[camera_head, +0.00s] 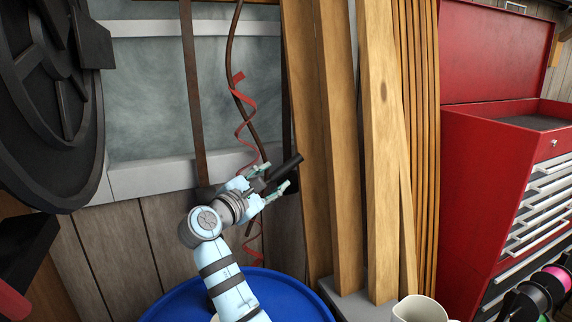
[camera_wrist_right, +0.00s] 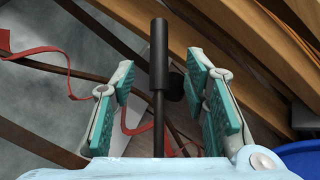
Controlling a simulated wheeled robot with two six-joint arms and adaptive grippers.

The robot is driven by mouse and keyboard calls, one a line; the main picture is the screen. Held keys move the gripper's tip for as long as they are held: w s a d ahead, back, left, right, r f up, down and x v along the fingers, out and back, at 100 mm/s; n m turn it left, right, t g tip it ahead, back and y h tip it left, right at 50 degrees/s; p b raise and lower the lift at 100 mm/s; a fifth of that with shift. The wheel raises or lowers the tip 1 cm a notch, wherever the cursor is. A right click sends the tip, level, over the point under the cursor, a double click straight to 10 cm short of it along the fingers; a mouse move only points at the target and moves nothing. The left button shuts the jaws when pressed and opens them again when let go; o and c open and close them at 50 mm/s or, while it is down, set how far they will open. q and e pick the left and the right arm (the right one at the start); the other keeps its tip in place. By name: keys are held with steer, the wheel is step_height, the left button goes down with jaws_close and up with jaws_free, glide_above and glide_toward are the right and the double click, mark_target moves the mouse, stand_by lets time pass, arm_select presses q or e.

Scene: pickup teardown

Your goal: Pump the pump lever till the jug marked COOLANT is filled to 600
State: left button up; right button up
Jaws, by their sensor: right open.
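The pump lever, with a black grip (camera_head: 286,167), points up and right in the head view. In the right wrist view the lever (camera_wrist_right: 158,55) runs upright between the fingers. My right gripper (camera_head: 268,181) is open, with one finger on each side of the lever; I cannot tell whether either touches it. It also shows in the wrist view (camera_wrist_right: 160,80). A white open-topped vessel (camera_head: 420,310), perhaps the jug, is cut off at the bottom edge. No COOLANT mark or fill level shows. My left gripper is not in view.
A blue drum (camera_head: 290,287) stands below my right arm. Wooden planks (camera_head: 335,150) lean at the wall to the right of the gripper. A red tool cabinet (camera_head: 480,190) and coloured spools (camera_head: 545,290) are at right. A red curled strip (camera_head: 240,115) hangs behind the gripper.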

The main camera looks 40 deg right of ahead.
mark_target(284, 169)
steer(key=x, duration=0.5)
steer(key=shift+s+r, duration=0.15)
steer(key=shift+s, duration=0.05)
steer(key=w+d, duration=0.1)
steer(key=w+d+f, duration=0.1)
steer(key=w+d, duration=0.1)
steer(key=shift+d+p, duration=0.35)
steer(key=shift+d, duration=0.15)
steer(key=shift+s+r, duration=0.2)
steer(key=shift+s, duration=0.15)
steer(key=shift+c, duration=0.7)
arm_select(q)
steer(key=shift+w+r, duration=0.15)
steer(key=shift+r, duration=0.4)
arm_select(e)
jaws_close()
